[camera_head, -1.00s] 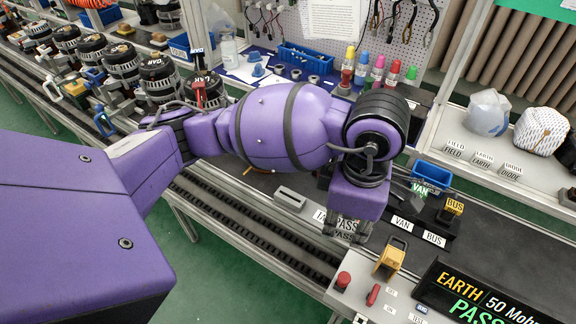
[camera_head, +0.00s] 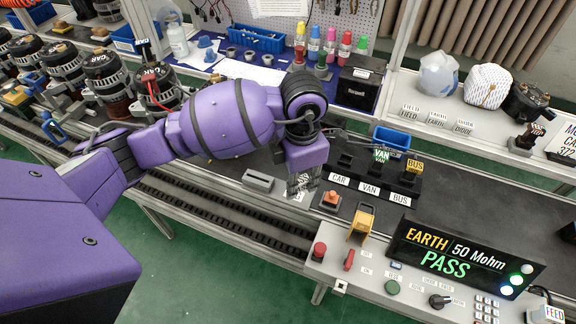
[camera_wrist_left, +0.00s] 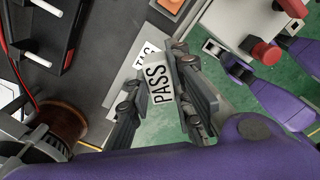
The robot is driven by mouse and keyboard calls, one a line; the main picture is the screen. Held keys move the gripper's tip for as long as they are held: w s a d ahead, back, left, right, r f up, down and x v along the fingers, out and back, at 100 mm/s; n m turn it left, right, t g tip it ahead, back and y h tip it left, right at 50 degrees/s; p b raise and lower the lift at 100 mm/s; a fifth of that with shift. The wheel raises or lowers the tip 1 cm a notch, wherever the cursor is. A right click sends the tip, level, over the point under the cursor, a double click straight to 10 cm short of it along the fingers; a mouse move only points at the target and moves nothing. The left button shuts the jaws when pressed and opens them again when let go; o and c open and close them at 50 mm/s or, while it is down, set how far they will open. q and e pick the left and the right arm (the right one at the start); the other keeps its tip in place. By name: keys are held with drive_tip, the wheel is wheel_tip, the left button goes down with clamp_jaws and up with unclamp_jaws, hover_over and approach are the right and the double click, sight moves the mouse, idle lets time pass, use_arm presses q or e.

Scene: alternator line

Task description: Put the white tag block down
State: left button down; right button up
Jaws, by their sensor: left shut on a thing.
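The white tag block (camera_wrist_left: 157,85), marked PASS, is between the two fingers of my left gripper (camera_wrist_left: 160,98) in the left wrist view. The gripper is shut on it. Part of a white TAG label (camera_wrist_left: 143,55) shows just behind the block, at the edge of the dark surface. In the head view my left gripper (camera_head: 301,186) points down over the front of the bench, left of the CAR label (camera_head: 340,180). The block is small and mostly hidden there. I cannot tell whether it touches the surface. My right gripper is not in view.
An orange button (camera_head: 331,197) stands just right of the gripper. A yellow-handled part (camera_head: 361,222) and the red button (camera_head: 319,248) on the control panel are nearby. The EARTH PASS display (camera_head: 450,250) stands farther right. A grey block (camera_head: 258,180) lies left of the gripper.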

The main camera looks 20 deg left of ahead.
use_arm(q)
drive_tip(key=shift+w+a+f, duration=0.4)
drive_tip(key=shift+f, duration=0.25)
drive_tip(key=shift+w+a+f, duration=0.35)
drive_tip(key=shift+f, duration=0.25)
drive_tip(key=shift+a+f, duration=0.1)
drive_tip(key=shift+f, duration=1.45)
drive_tip(key=shift+f, duration=0.2)
drive_tip(key=c, duration=1.6)
unclamp_jaws()
wheel_tip(320, 180, up, 12)
drive_tip(key=shift+r, duration=0.25)
drive_tip(key=shift+w, duration=0.1)
